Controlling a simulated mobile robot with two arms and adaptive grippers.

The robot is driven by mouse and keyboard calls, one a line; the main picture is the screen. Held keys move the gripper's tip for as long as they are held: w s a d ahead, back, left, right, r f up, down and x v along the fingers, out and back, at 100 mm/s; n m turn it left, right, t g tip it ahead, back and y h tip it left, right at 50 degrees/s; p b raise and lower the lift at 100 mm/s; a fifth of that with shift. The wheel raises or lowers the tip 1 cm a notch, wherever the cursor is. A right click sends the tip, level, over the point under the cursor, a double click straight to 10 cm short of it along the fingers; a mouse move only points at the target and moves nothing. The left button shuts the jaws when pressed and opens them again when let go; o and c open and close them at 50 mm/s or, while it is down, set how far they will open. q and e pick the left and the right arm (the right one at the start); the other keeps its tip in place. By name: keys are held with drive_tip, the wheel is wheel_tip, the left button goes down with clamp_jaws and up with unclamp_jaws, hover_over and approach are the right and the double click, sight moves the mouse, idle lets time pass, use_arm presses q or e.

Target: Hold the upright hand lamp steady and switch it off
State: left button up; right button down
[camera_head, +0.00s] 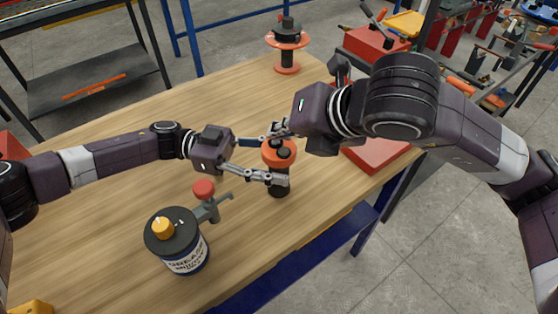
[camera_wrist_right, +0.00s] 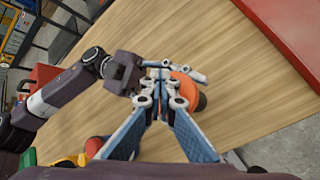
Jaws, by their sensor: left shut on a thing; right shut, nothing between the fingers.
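The hand lamp (camera_head: 279,153) stands upright on the wooden table, with an orange top and a dark lower body. My left gripper (camera_head: 279,162) comes from the left, its fingers on either side of the lamp, shut on it. My right gripper (camera_head: 276,131) is shut and empty, its tips close to the lamp's top; I cannot tell if they touch it. In the right wrist view, the right fingertips (camera_wrist_right: 168,97) meet in front of the lamp's orange part (camera_wrist_right: 186,90), hiding some of it. The lamp's switch cannot be made out.
A grease can (camera_head: 188,262) with a grey lever arm and red knob (camera_head: 204,188) stands left of the lamp. A red box (camera_head: 376,158) lies to the right, below my right arm. An orange reel-like item (camera_head: 287,42) stands at the back. The left middle of the table (camera_head: 110,215) is clear.

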drive_tip(key=shift+r, duration=3.4)
use_arm(q)
drive_tip(key=o, duration=1.5)
